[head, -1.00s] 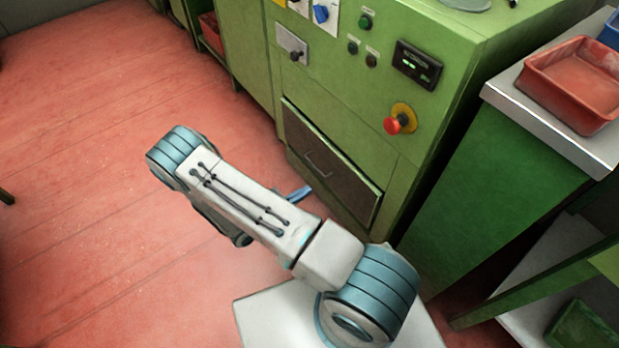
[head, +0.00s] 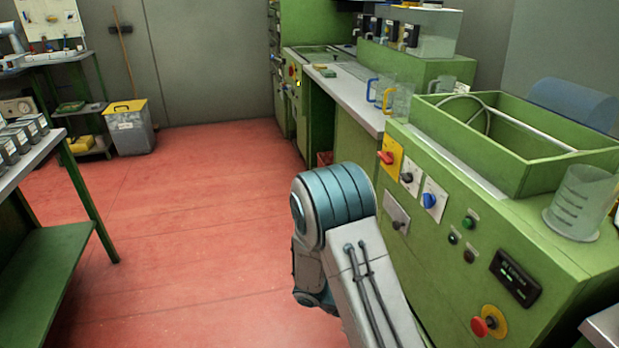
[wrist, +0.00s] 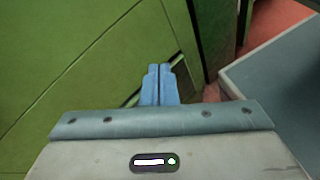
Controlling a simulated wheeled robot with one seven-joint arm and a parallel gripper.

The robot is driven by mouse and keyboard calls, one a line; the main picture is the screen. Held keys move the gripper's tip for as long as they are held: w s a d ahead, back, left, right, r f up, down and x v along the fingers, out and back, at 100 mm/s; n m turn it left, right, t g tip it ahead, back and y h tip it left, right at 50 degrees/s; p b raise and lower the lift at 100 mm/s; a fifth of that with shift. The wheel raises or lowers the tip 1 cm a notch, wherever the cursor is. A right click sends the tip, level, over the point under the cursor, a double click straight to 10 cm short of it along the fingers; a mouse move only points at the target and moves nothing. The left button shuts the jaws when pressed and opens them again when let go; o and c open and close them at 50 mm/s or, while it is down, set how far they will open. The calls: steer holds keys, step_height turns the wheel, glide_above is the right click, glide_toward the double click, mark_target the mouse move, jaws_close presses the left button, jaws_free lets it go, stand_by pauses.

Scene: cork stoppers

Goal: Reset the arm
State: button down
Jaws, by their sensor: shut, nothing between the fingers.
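My gripper (wrist: 159,84) shows in the wrist view, with its two blue fingers together and nothing between them. It is in front of a green cabinet face (wrist: 70,60), and the gap between them cannot be told. In the head view my arm rises from the bottom, right of the middle, over the red floor. The gripper itself is hidden in that view.
A green machine cabinet (head: 440,255) with knobs and a red button (head: 480,326) stands close on the right of my arm. A green table (head: 40,255) is on the left. The red floor (head: 190,230) between is clear. A grey bin (head: 130,132) stands at the back.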

steer(key=s+a+r+m+t+y+p, duration=0.1)
steer(key=r+p, duration=0.5)
steer(key=r, duration=0.7)
steer(key=s+a+r+m+t+y+p, duration=0.1)
steer(key=s+r+m+t+y+p, duration=0.2)
steer(key=r, duration=1)
steer(key=s+a+r+m+t+y+p, duration=0.1)
steer(key=s+r+m+y+p, duration=0.6)
steer(key=r, duration=0.7)
steer(key=shift+s+a+m+t+y+p, duration=0.3)
steer(key=shift+m+t+y+p, duration=0.1)
steer(key=shift+y+p, duration=0.45)
steer(key=shift+r, duration=0.1)
